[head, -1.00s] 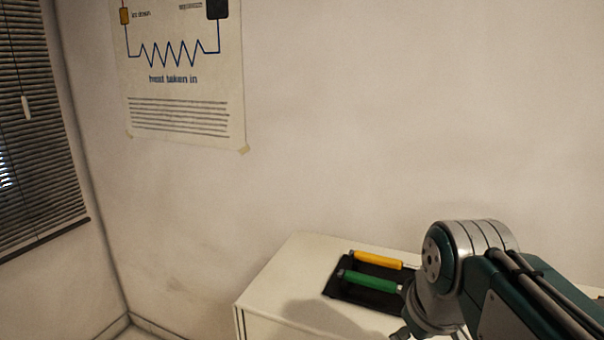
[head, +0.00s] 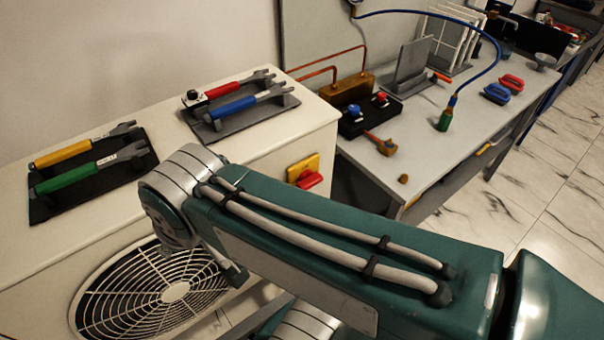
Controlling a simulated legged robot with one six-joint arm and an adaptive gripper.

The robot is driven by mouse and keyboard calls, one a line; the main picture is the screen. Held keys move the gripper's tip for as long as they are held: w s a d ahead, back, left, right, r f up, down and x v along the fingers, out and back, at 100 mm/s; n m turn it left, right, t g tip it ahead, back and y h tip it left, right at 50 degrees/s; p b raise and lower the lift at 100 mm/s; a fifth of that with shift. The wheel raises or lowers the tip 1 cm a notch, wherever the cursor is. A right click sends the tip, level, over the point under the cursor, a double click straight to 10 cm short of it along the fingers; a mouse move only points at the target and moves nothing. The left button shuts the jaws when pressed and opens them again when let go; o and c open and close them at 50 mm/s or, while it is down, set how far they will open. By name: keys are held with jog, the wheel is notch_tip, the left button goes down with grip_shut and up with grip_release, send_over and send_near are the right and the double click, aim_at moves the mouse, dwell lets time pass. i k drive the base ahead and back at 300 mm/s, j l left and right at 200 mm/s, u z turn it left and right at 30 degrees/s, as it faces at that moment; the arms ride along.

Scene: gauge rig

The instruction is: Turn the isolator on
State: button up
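The isolator appears to be the yellow plate (head: 296,166) with a red handle (head: 310,180) on the end face of the white fan unit (head: 300,132). The handle lies roughly crosswise on the plate, tilted in the picture; I cannot tell its marked position. My green arm crosses the lower middle of the view, in front of the unit and just below the isolator. My gripper is not in view.
Two dark trays hold wrench-like tools: yellow and green handles (head: 67,153), red and blue handles (head: 232,108). A round fan grille (head: 150,295) is below. A grey bench (head: 410,150) with gauges, copper pipe (head: 330,58) and a blue hose (head: 430,12) stands right. Marble floor lies clear far right.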

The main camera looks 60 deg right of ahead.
aim_at(308, 179)
jog(key=z, duration=0.4)
jog(key=k+z, duration=0.1)
jog(key=z, duration=0.75)
jog(key=l+z, duration=0.15)
jog(key=z, duration=0.25)
jog(key=k+l+u, duration=0.1)
jog(key=l, duration=0.25)
jog(key=k+l+u, duration=0.1)
jog(key=l, duration=0.25)
jog(key=k+l+u, duration=0.25)
jog(key=k+l, duration=0.2)
jog(key=l, duration=0.2)
